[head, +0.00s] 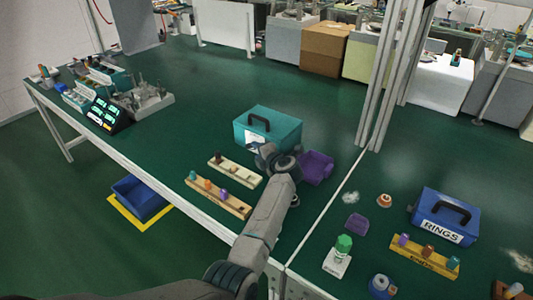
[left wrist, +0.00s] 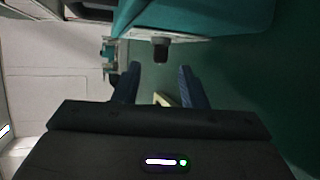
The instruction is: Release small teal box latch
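The small teal box (head: 282,128) stands on the green bench with its lid down and a black handle on top. A white label shows on its front. My left gripper (head: 262,152) is at the box's front face and hides part of it. In the left wrist view the teal box (left wrist: 235,14) fills the top. A dark piece, apparently the latch (left wrist: 161,48), hangs at its edge, ahead of the open, empty fingers (left wrist: 158,84). I cannot tell whether the latch is fastened. My right gripper is not in view.
A purple tray (head: 317,168) sits close right of the gripper. Two wooden peg racks (head: 235,172) lie in front of the box. A blue box (head: 443,217) marked RINGS stands on the right-hand bench, past an upright metal post. Free bench lies left of the teal box.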

